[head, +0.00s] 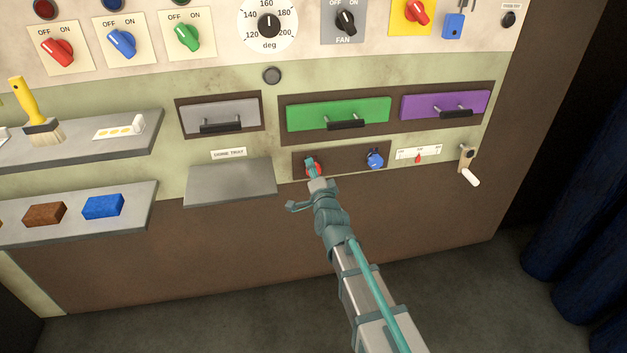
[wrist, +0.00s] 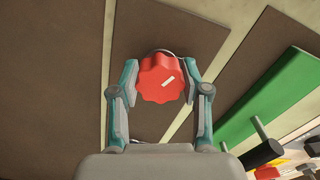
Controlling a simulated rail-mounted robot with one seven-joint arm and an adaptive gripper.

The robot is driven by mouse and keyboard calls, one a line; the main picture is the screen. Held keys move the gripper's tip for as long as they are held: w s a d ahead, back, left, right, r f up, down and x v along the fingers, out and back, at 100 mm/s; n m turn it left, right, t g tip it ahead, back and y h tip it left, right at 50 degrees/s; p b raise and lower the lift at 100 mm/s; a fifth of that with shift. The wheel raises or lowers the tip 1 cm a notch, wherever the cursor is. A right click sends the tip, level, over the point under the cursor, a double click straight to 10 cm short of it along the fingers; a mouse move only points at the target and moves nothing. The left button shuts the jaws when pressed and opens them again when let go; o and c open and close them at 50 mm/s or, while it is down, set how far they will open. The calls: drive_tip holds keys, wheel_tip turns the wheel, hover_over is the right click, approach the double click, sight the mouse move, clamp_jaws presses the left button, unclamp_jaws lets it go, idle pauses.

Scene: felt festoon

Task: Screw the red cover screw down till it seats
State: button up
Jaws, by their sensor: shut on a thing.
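The red cover screw (wrist: 158,82) is a lobed red knob with a short white mark on its face. It sits at the left end of a brown plate (head: 341,160) low on the panel, where only a bit of its red shows in the head view (head: 318,168). My gripper (wrist: 158,85) has one finger on each side of the knob and is shut on it; it also shows in the head view (head: 313,167). The gripper covers much of the screw in the head view. Whether the screw is fully seated cannot be told.
A blue knob (head: 375,160) is on the same plate to the right. A grey shelf (head: 230,184) juts out at left. Green (head: 338,113) and purple (head: 444,104) drawers with black handles are above.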

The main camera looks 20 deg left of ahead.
drive_tip(key=shift+m+b, duration=1.05)
drive_tip(key=shift+m, duration=1.15)
drive_tip(key=o, duration=1.1)
drive_tip(key=shift+o, duration=0.2)
drive_tip(key=v, duration=1.2)
